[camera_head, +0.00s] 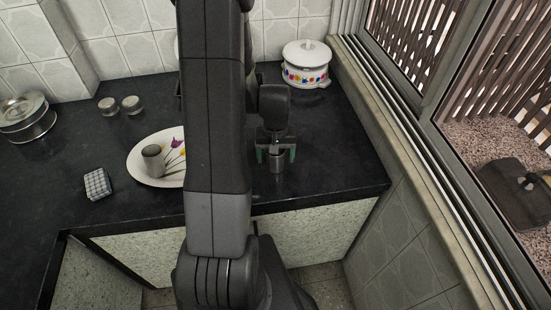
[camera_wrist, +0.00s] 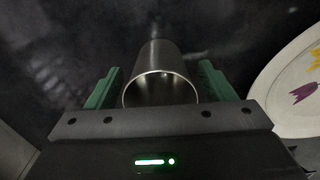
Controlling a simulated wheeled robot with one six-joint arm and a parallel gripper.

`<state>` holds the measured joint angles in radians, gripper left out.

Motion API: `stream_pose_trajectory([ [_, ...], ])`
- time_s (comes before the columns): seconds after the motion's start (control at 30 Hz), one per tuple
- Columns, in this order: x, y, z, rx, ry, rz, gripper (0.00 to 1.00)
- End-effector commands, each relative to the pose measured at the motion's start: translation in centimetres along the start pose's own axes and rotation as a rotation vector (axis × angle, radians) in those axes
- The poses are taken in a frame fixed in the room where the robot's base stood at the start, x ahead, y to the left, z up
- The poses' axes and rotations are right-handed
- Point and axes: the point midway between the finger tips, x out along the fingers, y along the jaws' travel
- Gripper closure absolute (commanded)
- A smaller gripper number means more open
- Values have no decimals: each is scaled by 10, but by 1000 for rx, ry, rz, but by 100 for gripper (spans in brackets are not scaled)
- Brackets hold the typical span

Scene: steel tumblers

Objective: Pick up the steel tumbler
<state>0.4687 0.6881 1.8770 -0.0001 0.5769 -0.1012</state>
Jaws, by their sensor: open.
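The steel tumbler (camera_wrist: 160,75) stands on the black countertop between the two green-padded fingers of my gripper (camera_wrist: 160,68) in the wrist view. Its open rim faces the camera, and there is a gap between it and each finger. In the head view my gripper (camera_head: 276,153) is open above the counter's front right part, with the tumbler (camera_head: 277,167) partly hidden between the fingers. A second grey metal cup (camera_head: 152,160) stands on the oval plate to the left in the head view.
The white oval plate (camera_head: 138,169) with painted tulips is partly hidden by my arm; its rim (camera_wrist: 262,85) shows at right in the wrist view. A window borders the right.

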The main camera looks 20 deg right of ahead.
Motion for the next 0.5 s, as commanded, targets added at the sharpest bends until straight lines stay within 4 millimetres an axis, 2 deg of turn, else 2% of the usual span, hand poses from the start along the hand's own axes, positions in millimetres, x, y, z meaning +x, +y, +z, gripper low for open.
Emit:
stream_pose_trajectory([
  [0.07, 0, 0, 0, 0, 0, 0, 26],
  [0.3, 0, 0, 0, 0, 0, 0, 72],
  [0.37, 0, 0, 0, 0, 1, 0, 76],
  [0.5, 0, 0, 0, 0, 1, 0, 76],
])
